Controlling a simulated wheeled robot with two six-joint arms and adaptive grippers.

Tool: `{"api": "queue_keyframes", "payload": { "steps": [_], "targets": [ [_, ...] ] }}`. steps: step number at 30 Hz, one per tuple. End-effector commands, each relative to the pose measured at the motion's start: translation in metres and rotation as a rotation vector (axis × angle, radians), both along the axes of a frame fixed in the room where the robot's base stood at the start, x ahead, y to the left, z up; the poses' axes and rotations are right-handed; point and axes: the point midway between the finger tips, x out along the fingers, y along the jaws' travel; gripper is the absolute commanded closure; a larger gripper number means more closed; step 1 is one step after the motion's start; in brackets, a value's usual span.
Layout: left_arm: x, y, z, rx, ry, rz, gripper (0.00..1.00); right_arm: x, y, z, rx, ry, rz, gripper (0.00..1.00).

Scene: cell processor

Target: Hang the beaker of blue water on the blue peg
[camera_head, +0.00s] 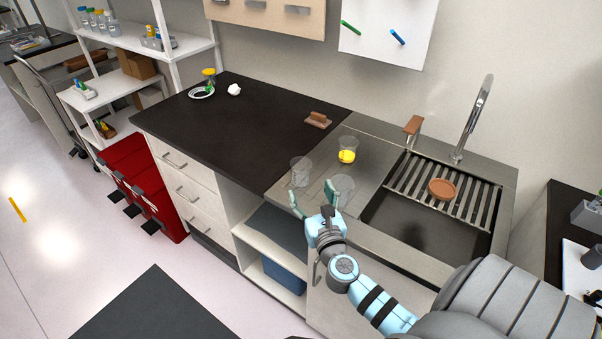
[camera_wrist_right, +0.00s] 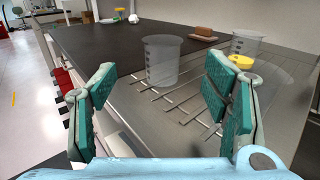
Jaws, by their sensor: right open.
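A clear beaker (camera_head: 301,171) stands on the steel drainboard at its left edge, ahead of my right gripper; in the right wrist view this beaker (camera_wrist_right: 162,62) shows between the fingers, farther off. A third beaker (camera_head: 347,145) behind holds yellow liquid. I see no blue liquid in any of them. The blue peg (camera_head: 397,37) sticks out from the white wall board, right of a green peg (camera_head: 351,28). My right gripper (camera_head: 314,202) is open and empty. My left gripper is not in view.
The sink (camera_head: 415,222) with a slatted rack and tall faucet (camera_head: 476,118) lies to the right. A brown sponge (camera_head: 318,119) sits on the black counter (camera_head: 240,115), which is mostly clear. A brown round dish (camera_head: 442,189) rests on the rack.

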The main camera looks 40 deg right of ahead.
Motion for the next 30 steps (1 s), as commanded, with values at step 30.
{"api": "queue_keyframes", "payload": {
  "steps": [30],
  "targets": [
    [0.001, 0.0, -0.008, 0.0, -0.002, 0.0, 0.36, 0.093, -0.046, 0.003, -0.005, 0.003, 0.002, 0.55]
  ]
}}
